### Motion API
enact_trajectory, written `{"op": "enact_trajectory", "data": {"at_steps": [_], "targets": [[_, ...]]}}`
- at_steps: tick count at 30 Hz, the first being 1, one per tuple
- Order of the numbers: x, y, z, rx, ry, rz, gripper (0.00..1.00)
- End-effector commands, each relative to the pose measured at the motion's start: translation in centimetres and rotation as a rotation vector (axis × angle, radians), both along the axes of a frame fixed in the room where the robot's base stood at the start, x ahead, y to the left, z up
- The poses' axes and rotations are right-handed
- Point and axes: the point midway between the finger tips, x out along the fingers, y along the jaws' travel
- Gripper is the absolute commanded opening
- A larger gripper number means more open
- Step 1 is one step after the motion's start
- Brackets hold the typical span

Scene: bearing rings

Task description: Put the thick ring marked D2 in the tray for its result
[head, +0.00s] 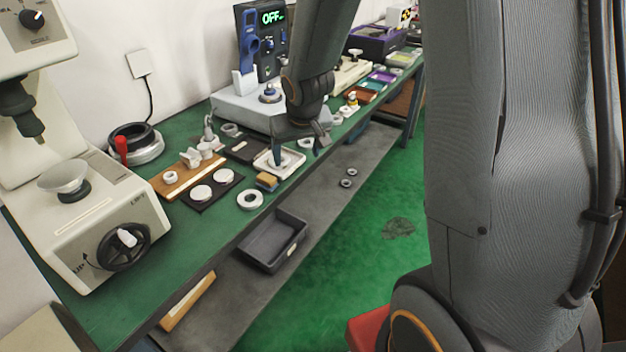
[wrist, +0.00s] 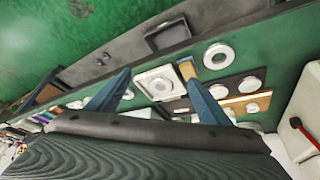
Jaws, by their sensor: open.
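My gripper (head: 298,150) is open, its two blue fingers apart and pointing down over the green bench. Below it is a white square holder (head: 262,166) with a pale ring (head: 278,160) in it. In the wrist view the holder (wrist: 139,85) and its ring (wrist: 161,84) lie between my fingers (wrist: 158,78), with nothing gripped. Another thick pale ring (head: 250,199) lies near the bench's front edge and also shows in the wrist view (wrist: 217,56). No D2 mark is legible, so I cannot tell which ring bears it. Coloured trays, orange (head: 362,95) and purple (head: 382,77), stand farther along the bench.
A dark plate with two white discs (head: 201,192) and a wooden board (head: 172,184) lie to the left. A dark bin (head: 272,241) and small rings (head: 350,171) are on the lower shelf. A grey instrument (head: 250,105) stands behind.

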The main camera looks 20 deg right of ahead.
Motion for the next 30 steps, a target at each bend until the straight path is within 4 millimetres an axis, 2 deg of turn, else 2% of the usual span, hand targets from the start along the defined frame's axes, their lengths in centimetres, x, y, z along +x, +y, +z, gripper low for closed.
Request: {"op": "enact_trajectory", "data": {"at_steps": [1,6,9,11,15,30], "targets": [[-3.1,-0.1,0.7,-0.002,0.045,-0.006,0.72],[-12.8,0.1,1.3,0.006,0.21,-0.01,0.72],[-16.9,0.5,1.4,0.018,0.278,-0.008,0.72],[-18.4,0.4,1.5,0.025,0.305,-0.004,0.72],[-19.9,0.6,1.5,0.031,0.331,-0.001,0.72],[-19.8,0.6,1.5,0.03,0.329,-0.002,0.72]]}}
